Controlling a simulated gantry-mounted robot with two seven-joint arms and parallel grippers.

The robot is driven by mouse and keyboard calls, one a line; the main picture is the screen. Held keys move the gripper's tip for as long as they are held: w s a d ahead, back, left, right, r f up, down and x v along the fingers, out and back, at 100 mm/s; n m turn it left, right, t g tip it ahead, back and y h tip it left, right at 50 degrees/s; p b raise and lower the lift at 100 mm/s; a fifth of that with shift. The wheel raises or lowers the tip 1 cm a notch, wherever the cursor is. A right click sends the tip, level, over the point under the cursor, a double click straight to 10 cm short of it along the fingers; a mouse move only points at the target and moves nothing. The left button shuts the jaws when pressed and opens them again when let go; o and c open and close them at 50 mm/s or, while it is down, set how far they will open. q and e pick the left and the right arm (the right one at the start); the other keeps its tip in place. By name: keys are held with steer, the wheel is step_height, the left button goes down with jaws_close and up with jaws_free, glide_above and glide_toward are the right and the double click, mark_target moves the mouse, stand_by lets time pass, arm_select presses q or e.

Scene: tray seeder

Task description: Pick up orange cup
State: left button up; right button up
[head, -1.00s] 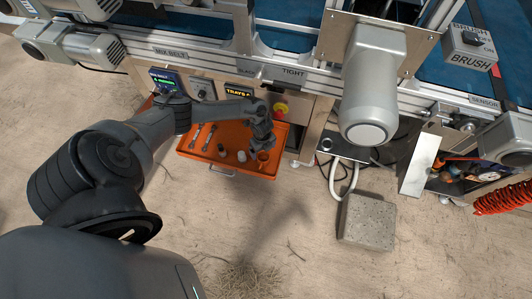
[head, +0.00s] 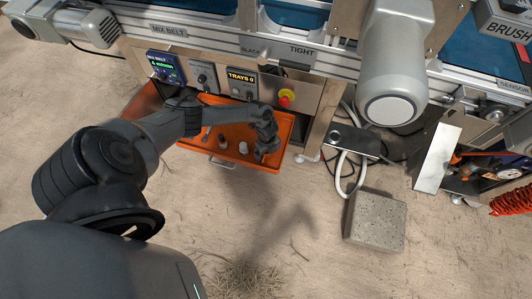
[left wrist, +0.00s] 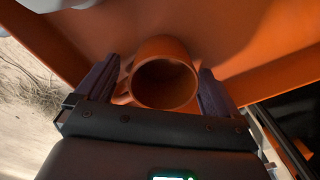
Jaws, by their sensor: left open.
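The orange cup (left wrist: 162,84) stands in the orange drawer (head: 284,132), its open mouth facing the left wrist camera. Its handle shows on the left side of the cup in that view. My left gripper (head: 263,152) is down at the drawer's right end, where it hides most of the cup in the head view. In the left wrist view the left gripper (left wrist: 158,88) is open, with one finger on each side of the cup. The left finger is close to the handle; contact cannot be told. My right gripper is not in view.
A white cup (head: 243,147) and a dark cup (head: 222,142) stand left of the gripper in the drawer. The control panel (head: 203,77) with a red button (head: 286,97) rises behind it. A concrete block (head: 375,221) sits on the floor to the right.

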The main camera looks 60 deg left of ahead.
arm_select(q)
steer(key=shift+a, duration=0.1)
steer(key=shift+c, duration=0.4)
steer(key=c, duration=1)
